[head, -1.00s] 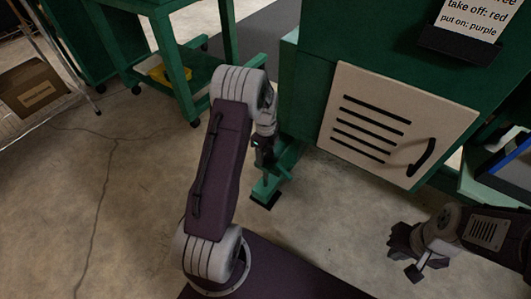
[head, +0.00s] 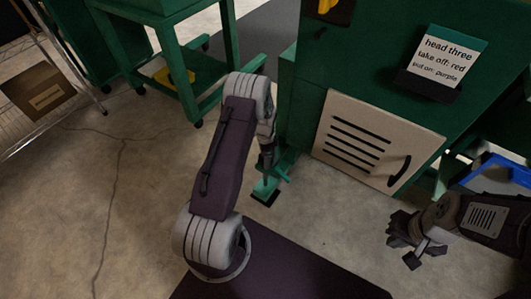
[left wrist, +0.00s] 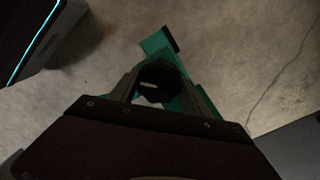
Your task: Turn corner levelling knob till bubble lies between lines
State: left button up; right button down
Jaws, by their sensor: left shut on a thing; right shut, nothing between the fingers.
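The black levelling knob (left wrist: 160,84) with a short white mark on top shows in the left wrist view, above a green foot bracket. My left gripper (left wrist: 163,78) has a finger on each side of the knob and is shut on it. In the head view the left gripper (head: 266,160) points down at the green corner foot (head: 268,187) of the machine, and the knob is hidden there. My right gripper (head: 396,236) is shut and empty, held over the floor at the right. I see no bubble or level lines in either view.
The green machine cabinet (head: 375,65) has a pale vented door (head: 372,140) and a card (head: 449,56) reading "head three, take off: red, put on: purple". A green stand (head: 160,45) and a wire shelf with a cardboard box (head: 38,92) stand left. Floor between is clear.

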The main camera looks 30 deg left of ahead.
pick_arm(q)
jog(key=n+p, duration=0.1)
jog(key=n, duration=0.1)
jog(key=n+p, duration=0.1)
jog(key=shift+r+n, duration=0.2)
jog(key=shift+n, duration=0.2)
jog(key=n+p, duration=0.2)
jog(key=n, duration=0.1)
jog(key=shift+n, duration=0.3)
jog(key=n+p, duration=0.1)
jog(key=n, duration=0.2)
jog(key=shift+f+n, duration=0.1)
jog(key=shift+n, duration=0.2)
jog(key=shift+n+p, duration=0.6)
jog(key=shift+n, duration=1.4)
jog(key=shift+f, duration=0.1)
jog(key=o, duration=1.4)
